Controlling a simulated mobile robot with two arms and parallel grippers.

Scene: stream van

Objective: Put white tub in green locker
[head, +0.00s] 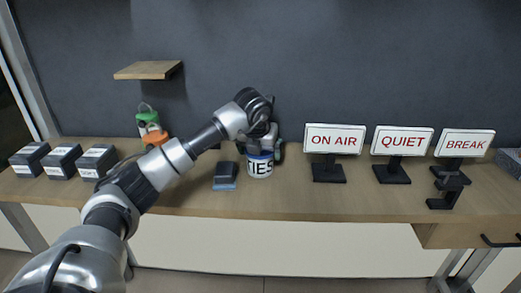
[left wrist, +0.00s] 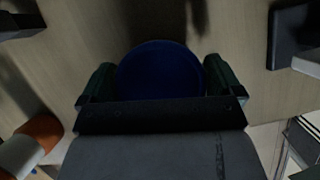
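The white tub (head: 260,168) stands upright on the wooden bench, with blue bands and dark lettering ending in "IES". My left gripper (head: 262,150) is over its top, pointing down. In the left wrist view the tub's round blue lid (left wrist: 160,70) lies between the two dark green fingers of my left gripper (left wrist: 160,82). The fingers sit close along both sides of the lid, and I cannot tell whether they press on it. No green locker is recognisable in either view. My right gripper is not in view.
A dark block with a blue-grey front (head: 225,175) lies left of the tub. Signs reading ON AIR (head: 335,138), QUIET (head: 402,140) and BREAK (head: 464,143) stand to the right. Labelled black boxes (head: 62,160) and green and orange items (head: 148,117) are at left. A small shelf (head: 147,70) is above.

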